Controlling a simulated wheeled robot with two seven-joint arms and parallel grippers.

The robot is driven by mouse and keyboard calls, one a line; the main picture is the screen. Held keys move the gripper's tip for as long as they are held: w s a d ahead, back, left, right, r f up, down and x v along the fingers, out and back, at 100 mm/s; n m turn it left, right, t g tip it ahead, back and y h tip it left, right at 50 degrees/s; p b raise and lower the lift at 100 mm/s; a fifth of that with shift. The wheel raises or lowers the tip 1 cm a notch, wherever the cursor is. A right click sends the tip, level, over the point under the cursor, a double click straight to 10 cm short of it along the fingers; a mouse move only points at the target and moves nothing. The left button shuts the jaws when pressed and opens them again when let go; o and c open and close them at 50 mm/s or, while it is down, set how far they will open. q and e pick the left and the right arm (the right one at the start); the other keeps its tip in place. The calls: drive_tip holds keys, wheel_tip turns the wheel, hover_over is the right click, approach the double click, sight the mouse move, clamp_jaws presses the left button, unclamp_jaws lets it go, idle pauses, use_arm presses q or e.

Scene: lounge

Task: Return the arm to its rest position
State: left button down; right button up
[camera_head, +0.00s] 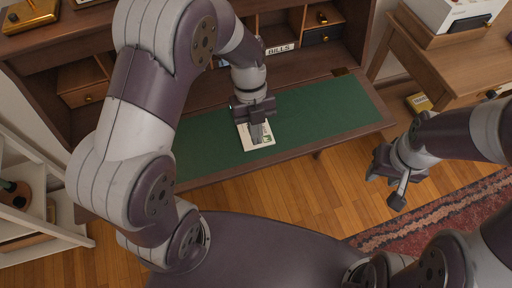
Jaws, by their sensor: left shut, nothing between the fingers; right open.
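My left arm reaches forward over the wooden desk. Its gripper (257,131) is shut and points down, directly above or against a small white card with green print (254,144). I cannot tell whether the fingertips touch the card. The card lies on the green desk mat (320,109), partly covered by the gripper. My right gripper (384,190) is open and empty, held out over the floor to the right of the desk.
The desk's cubbyholes, with a "BILLS" label (280,49), stand behind the mat. A side table (455,62) is at the right. A white shelf (38,205) is at the lower left. A red rug (440,222) lies on the wooden floor.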

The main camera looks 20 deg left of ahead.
use_arm(q)
drive_tip(key=shift+s+a+r, duration=0.1)
drive_tip(key=shift+s+r, duration=0.15)
drive_tip(key=shift+r, duration=0.5)
use_arm(e)
drive_tip(key=shift+s+r, duration=0.45)
use_arm(q)
drive_tip(key=shift+s, duration=0.1)
use_arm(e)
drive_tip(key=shift+s, duration=0.1)
use_arm(q)
drive_tip(key=s+a+r+n+t+y+p, duration=0.1)
drive_tip(key=s+a+r+n+t+p, duration=0.1)
drive_tip(key=n, duration=1.2)
drive_tip(key=s+a+r+n+t+y+p, duration=0.1)
drive_tip(key=r+n, duration=0.6)
drive_tip(key=n, duration=0.8)
drive_tip(key=s+a+t+p, duration=0.1)
drive_tip(key=s+a+p, duration=0.1)
drive_tip(key=a+p, duration=0.1)
drive_tip(key=shift+s+a+t+p, duration=0.3)
drive_tip(key=shift+s+p, duration=0.05)
use_arm(e)
wheel_tip(320, 180, up, 7)
drive_tip(key=shift+f, duration=0.15)
